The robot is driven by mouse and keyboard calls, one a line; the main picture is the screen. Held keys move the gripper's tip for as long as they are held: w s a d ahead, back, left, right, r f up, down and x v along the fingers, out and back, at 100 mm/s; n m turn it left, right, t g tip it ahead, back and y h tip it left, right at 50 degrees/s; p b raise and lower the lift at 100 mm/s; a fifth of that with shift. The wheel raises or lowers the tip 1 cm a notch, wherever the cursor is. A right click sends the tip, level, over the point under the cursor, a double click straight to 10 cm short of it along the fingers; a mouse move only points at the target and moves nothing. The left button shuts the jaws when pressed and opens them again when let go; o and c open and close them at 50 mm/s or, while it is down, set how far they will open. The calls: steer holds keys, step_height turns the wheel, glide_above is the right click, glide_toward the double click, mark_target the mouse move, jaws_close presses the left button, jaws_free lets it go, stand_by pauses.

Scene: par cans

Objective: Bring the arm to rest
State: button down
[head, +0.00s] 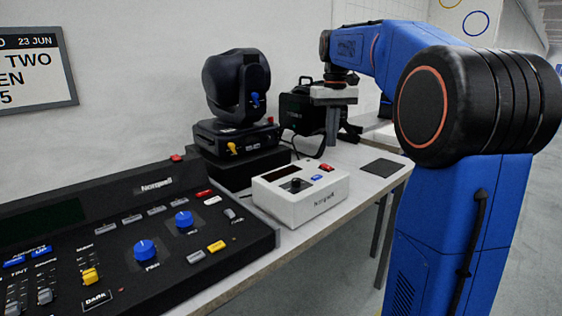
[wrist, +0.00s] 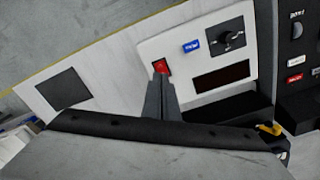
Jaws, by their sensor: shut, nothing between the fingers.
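My gripper (head: 331,142) points down over the table in the head view, at the end of my blue arm. Its fingers are shut with nothing between them. In the wrist view the closed fingertips (wrist: 161,80) overlap the edge of a red button (wrist: 160,67) on a white control box (wrist: 150,47). In the head view the same red button (head: 327,168) is just below the fingertips in the picture. I cannot tell whether the fingers touch it. My arm is bent, with its forearm reaching out over the table.
The white box (head: 318,203) stands on the table (head: 352,198) beside a large black lighting console (head: 130,240). A moving-head light (head: 235,90) and a black case (head: 297,105) stand behind. A dark square pad (head: 381,168) lies at the right. Open floor (head: 345,262) lies in front.

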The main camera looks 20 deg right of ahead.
steer(key=shift+t, duration=0.5)
steer(key=s+a, duration=0.1)
steer(key=s, duration=0.1)
steer(key=s+a+f, duration=0.1)
steer(key=s+a, duration=0.1)
steer(key=s+a+f, duration=0.1)
steer(key=s+a, duration=0.1)
steer(key=shift+s+a, duration=0.1)
steer(key=shift+s, duration=0.2)
steer(key=s+a+f+n+t, duration=0.1)
steer(key=s+a+f, duration=0.4)
steer(key=s+f, duration=0.5)
steer(key=s+a+f+n+t, duration=0.1)
steer(key=s+a+f, duration=0.4)
steer(key=s+f, duration=0.5)
steer(key=s+t, duration=0.1)
steer(key=s, duration=0.2)
steer(key=shift+s+a+f+t, duration=0.25)
steer(key=shift+s+a+t, duration=0.05)
steer(key=shift+s+t, duration=0.1)
